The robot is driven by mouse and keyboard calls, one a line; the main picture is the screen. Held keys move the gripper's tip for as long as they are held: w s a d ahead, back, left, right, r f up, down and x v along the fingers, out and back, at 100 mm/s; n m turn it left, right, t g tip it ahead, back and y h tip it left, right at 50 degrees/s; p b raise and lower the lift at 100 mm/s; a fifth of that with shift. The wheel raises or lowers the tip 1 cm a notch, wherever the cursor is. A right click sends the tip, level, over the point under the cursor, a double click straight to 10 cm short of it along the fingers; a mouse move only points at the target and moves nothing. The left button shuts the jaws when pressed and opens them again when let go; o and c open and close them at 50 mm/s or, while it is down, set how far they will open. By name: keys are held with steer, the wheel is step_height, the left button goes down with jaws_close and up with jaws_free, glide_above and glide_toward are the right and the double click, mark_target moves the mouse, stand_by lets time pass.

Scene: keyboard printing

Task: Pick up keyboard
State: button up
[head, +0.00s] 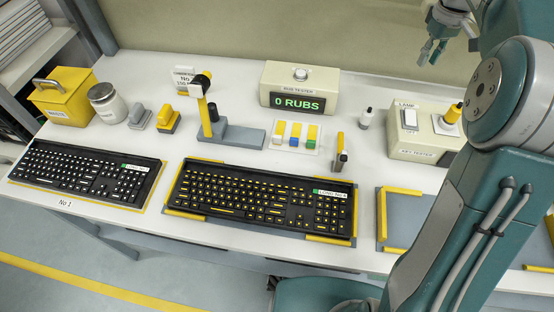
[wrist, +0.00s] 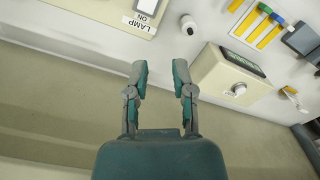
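One black keyboard (head: 262,200) with yellow-marked keys lies in a grey holder with yellow corner pieces at the middle of the table. A second black keyboard (head: 85,173) with pale legends lies at the left, above a "No 1" label. My gripper (head: 430,50) is at the upper right of the head view, raised and well apart from both keyboards. In the wrist view my gripper (wrist: 160,75) has its two fingers spread with nothing between them. No keyboard shows in the wrist view.
The rub tester (head: 300,87) reads "0 RUBS" at the back. A lamp tester box (head: 428,138) stands at the right, above an empty grey tray with yellow corners (head: 385,232). A yellow box (head: 62,97), a jar (head: 107,102) and a stand (head: 226,133) occupy the back left.

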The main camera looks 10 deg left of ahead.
steer(key=s+a+f+n, duration=0.2)
steer(key=a+f+n, duration=0.1)
steer(key=a, duration=0.5)
steer(key=s+a+f+n, duration=0.2)
steer(key=a, duration=0.5)
steer(key=n, duration=0.8)
glide_above(278, 173)
step_height(278, 173, down, 13)
steer(key=shift+w+a+f, duration=0.1)
steer(key=shift+w+f, duration=0.05)
step_height(278, 173, down, 6)
jaws_close()
